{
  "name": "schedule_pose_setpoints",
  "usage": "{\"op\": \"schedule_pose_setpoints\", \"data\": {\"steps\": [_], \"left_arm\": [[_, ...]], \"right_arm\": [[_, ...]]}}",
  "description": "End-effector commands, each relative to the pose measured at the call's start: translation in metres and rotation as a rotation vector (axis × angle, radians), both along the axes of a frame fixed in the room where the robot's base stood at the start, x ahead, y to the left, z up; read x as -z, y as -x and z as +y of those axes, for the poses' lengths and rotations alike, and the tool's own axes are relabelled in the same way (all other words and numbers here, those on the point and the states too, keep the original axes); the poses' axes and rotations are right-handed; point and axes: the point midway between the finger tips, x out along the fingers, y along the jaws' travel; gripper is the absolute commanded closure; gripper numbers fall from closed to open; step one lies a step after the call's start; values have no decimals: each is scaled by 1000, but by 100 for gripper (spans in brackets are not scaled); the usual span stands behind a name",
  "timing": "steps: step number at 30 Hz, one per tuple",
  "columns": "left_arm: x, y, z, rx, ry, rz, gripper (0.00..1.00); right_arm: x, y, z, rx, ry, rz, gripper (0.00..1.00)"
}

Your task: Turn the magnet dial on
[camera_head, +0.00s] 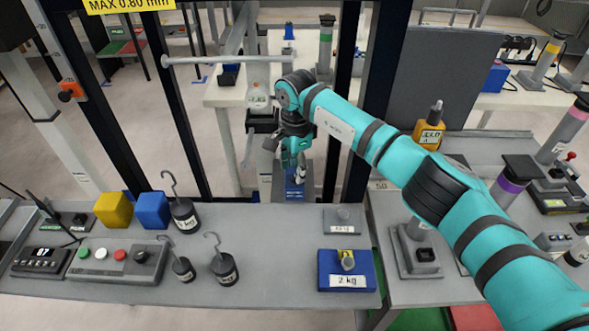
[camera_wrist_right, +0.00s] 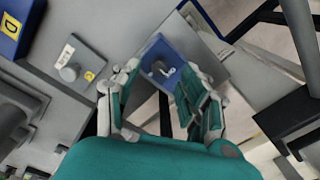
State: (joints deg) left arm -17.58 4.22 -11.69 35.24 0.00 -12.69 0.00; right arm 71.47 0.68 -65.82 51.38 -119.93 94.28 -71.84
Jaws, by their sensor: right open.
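A blue plate (camera_wrist_right: 179,50) with a dark round knob (camera_wrist_right: 159,70) and white markings shows in the right wrist view; it looks like the magnet dial. In the head view the blue plate (camera_head: 297,190) is partly hidden below my right gripper (camera_head: 297,175), past the table's back edge. My right gripper is open, and in the wrist view its fingers (camera_wrist_right: 160,86) stand to either side of the knob. Whether they touch the knob I cannot tell. The setting of the dial is too small to read. My left gripper is not in view.
Black hooked weights (camera_head: 223,268), a yellow cube (camera_head: 113,210) and a blue cube (camera_head: 152,210) stand left. Dark upright posts (camera_head: 357,190) flank the gripper.

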Motion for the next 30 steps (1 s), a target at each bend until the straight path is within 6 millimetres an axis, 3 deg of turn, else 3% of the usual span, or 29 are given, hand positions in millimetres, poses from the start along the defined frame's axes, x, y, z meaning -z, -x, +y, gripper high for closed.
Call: {"op": "schedule_pose_setpoints", "data": {"steps": [6,16,26,30], "left_arm": [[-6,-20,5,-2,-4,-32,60],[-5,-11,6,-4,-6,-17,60],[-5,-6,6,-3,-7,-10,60],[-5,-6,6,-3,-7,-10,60]], "right_arm": [[21,-1,0,1,-1,0,56],[24,-1,0,0,0,-1,56],[24,-1,0,0,0,-1,99],[24,-1,0,0,0,-1,100]]}}
